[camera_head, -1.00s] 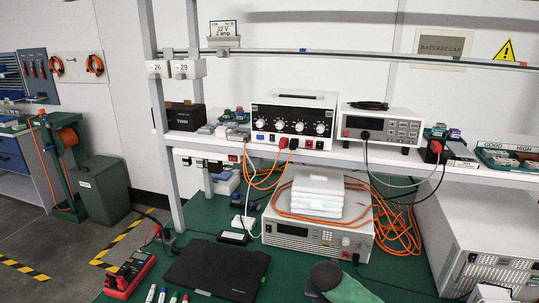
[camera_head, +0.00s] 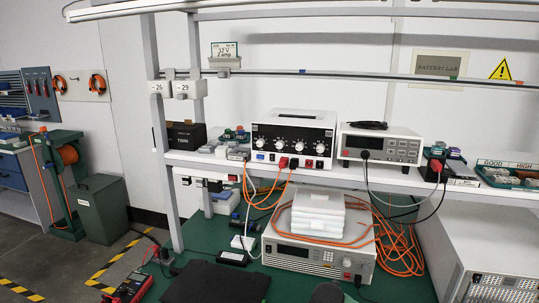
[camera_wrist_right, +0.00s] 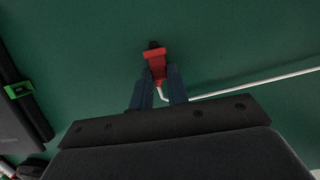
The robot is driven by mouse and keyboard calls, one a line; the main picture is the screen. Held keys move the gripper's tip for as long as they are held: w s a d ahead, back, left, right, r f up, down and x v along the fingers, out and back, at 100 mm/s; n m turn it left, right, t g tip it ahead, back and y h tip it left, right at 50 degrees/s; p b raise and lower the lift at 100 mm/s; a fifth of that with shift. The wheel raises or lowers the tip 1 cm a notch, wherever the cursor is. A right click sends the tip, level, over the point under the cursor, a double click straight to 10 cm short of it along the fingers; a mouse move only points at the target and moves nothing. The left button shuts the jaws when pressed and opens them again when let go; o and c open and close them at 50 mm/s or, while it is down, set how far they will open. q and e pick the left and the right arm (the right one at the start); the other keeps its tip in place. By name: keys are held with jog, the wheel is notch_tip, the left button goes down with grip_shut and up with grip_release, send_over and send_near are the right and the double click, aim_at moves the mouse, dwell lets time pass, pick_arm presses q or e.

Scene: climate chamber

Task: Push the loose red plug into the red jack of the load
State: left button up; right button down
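A red plug (camera_wrist_right: 157,66) with a black tip shows in the right wrist view, between the two dark fingers of my right gripper (camera_wrist_right: 159,82), which look shut on it. A white lead leaves it near the fingers. The green mat (camera_wrist_right: 235,40) is behind it. In the head view a bench unit (camera_head: 290,252) stands on the mat under white boxes; its small terminals at the lower right are too small to tell apart. A knobbed unit (camera_head: 292,138) on the shelf has red plugs at its front. Which one is the load I cannot tell. My left gripper is not in view.
White boxes (camera_head: 318,213) lie on the bench unit, with orange cables (camera_head: 400,250) around and beside it. A black closed case (camera_head: 215,284) and a red meter (camera_head: 130,288) lie at the front left. A large grey unit (camera_head: 480,250) stands at the right. The shelf (camera_head: 260,171) overhangs the mat.

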jog(key=shift+r, duration=0.1)
jog(key=shift+r+p, duration=1)
jog(key=shift+r, duration=1.4)
jog(key=shift+r, duration=0.45)
jog(key=shift+r+p, duration=0.4)
jog(key=shift+r, duration=0.25)
jog(key=w+d+b, duration=0.1)
jog(key=w+d, duration=0.1)
jog(key=w+d+b, duration=0.2)
jog(key=d, duration=0.1)
jog(key=w+d+f+b, duration=0.1)
jog(key=d, duration=0.2)
jog(key=shift+w+d, duration=0.2)
jog(key=shift+w, duration=0.2)
notch_tip(320, 180, down, 3)
jog(key=b, duration=0.3)
jog(key=w+b, duration=0.1)
jog(key=w, duration=0.1)
jog(key=w+d+b, duration=0.1)
jog(key=w, duration=0.1)
jog(key=shift+w+d+r, duration=0.1)
jog(key=shift+w+d, duration=0.1)
jog(key=shift+w, duration=0.2)
jog(key=shift+w+d+r, duration=0.1)
jog(key=shift+w+d, duration=0.1)
jog(key=shift+w, duration=0.3)
